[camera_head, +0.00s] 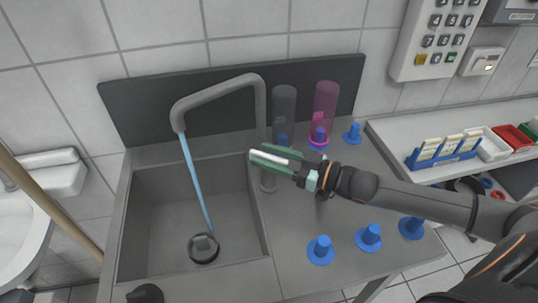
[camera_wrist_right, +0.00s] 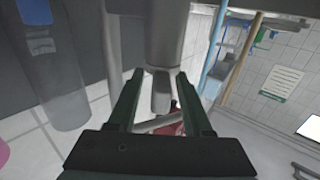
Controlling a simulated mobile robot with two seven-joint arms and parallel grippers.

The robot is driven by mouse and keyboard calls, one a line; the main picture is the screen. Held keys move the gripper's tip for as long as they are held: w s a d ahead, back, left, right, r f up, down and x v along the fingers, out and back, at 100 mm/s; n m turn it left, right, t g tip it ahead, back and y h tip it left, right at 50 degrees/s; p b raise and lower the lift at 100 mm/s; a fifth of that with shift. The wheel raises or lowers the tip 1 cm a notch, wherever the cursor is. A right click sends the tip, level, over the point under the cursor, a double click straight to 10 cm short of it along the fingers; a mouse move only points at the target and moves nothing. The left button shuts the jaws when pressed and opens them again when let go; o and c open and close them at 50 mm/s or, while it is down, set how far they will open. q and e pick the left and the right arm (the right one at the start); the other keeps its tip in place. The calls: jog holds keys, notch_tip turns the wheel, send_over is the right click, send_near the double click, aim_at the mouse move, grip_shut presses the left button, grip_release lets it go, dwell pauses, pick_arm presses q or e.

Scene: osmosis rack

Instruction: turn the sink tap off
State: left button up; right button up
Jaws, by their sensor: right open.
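The grey sink tap (camera_head: 215,92) arches over the basin, and a blue stream of water (camera_head: 196,182) runs from its spout down to the drain. My right gripper (camera_head: 258,158) is open at the tap's upright post, its green fingers pointing left. A pale bar shows between the fingers in the head view. In the right wrist view, a grey tap part (camera_wrist_right: 161,92), which looks like the lever, lies between the two fingertips of the right gripper (camera_wrist_right: 159,78). I cannot tell whether either finger touches it. My left gripper is not in view.
The sink basin (camera_head: 150,215) is left of the post. A grey cylinder (camera_head: 284,108) and a pink one (camera_head: 326,100) stand behind the gripper. Several blue pegs, one at the front (camera_head: 321,250), stand on the counter. A blue rack (camera_head: 443,153) is at right.

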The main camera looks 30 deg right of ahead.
grip_shut()
dwell(0.6)
jog(key=shift+f+n+g+y+b, duration=0.1)
jog(key=shift+n+g+y+b, duration=0.2)
jog(key=shift+y+b, duration=0.15)
jog(key=shift+n+g+y+b, duration=0.75)
jog(key=shift+n+g, duration=0.05)
jog(key=shift+n+g+y, duration=0.5)
jog(key=shift+g+y, duration=0.1)
jog(key=shift+g, duration=0.1)
jog(key=shift+n+g+y, duration=0.7)
jog(key=shift+n+g, duration=0.2)
jog(key=shift+g, duration=0.3)
jog(key=shift+n+g+y+b, duration=0.3)
jog(key=shift+n+g+y, duration=0.4)
jog(key=shift+n+g, duration=0.8)
jog(key=shift+g, duration=0.4)
